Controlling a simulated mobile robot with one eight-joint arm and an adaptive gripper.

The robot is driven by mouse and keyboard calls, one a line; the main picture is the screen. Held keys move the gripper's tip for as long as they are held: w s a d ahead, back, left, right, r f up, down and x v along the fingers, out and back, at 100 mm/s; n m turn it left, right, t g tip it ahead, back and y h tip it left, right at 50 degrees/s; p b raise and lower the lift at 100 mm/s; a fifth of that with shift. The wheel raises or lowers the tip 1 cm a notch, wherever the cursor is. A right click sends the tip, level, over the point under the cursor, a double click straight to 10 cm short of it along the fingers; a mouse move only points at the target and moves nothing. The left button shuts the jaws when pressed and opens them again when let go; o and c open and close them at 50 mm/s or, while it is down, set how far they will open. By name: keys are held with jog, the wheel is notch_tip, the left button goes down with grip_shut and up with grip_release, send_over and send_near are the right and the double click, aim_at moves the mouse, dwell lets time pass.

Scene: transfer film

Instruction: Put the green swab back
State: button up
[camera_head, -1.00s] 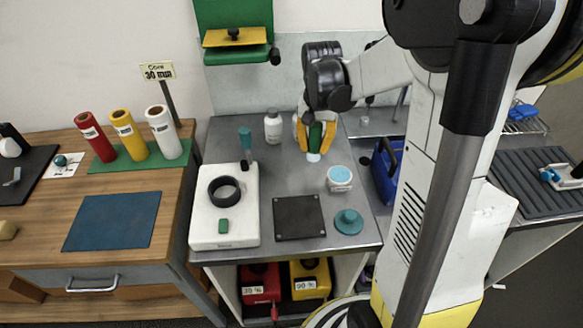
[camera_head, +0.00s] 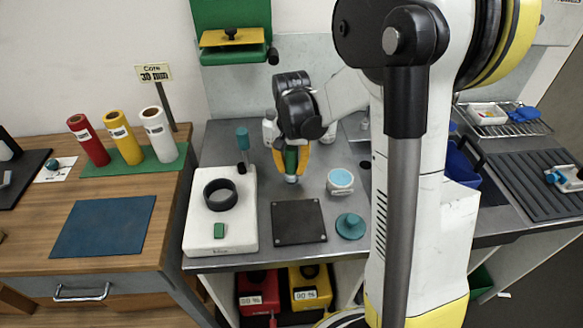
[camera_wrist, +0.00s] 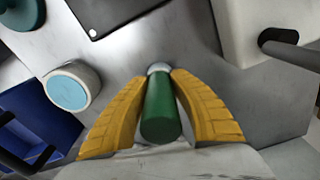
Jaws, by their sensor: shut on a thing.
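The green swab (camera_head: 291,158) is a short green cylinder with a pale tip, held upright, tip down. My gripper (camera_head: 291,168) has its yellow fingers shut on it above the grey metal bench, behind the dark square plate. In the wrist view the swab (camera_wrist: 160,110) lies between both yellow fingers (camera_wrist: 159,76), its pale tip toward the bench. I cannot tell whether the tip touches the bench. A white round jar with a light blue top (camera_head: 340,181) stands right of the gripper; the jar also shows in the wrist view (camera_wrist: 71,88).
A white device (camera_head: 240,240) with a black ring (camera_head: 220,195) and green button stands left, a teal-topped post (camera_head: 243,139) at its back. A dark square plate (camera_head: 298,222) and a teal knobbed lid (camera_head: 351,225) lie in front. A white bottle (camera_head: 269,128) is behind the gripper.

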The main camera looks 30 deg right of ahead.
aim_at(291, 148)
jog(key=o, duration=1)
jog(key=shift+f, duration=0.1)
notch_tip(291, 148, up, 12)
jog(key=p, duration=0.4)
jog(key=shift+s+a, duration=0.1)
jog(key=shift+s, duration=0.05)
jog(key=s+a+r+n+t, duration=0.3)
jog(key=s+a, duration=0.2)
jog(key=s, duration=0.2)
jog(key=s+a+r+n+t, duration=0.3)
jog(key=s+a+n+t, duration=0.1)
jog(key=s, duration=0.4)
jog(key=shift+s+a, duration=0.25)
jog(key=shift+a, duration=0.4)
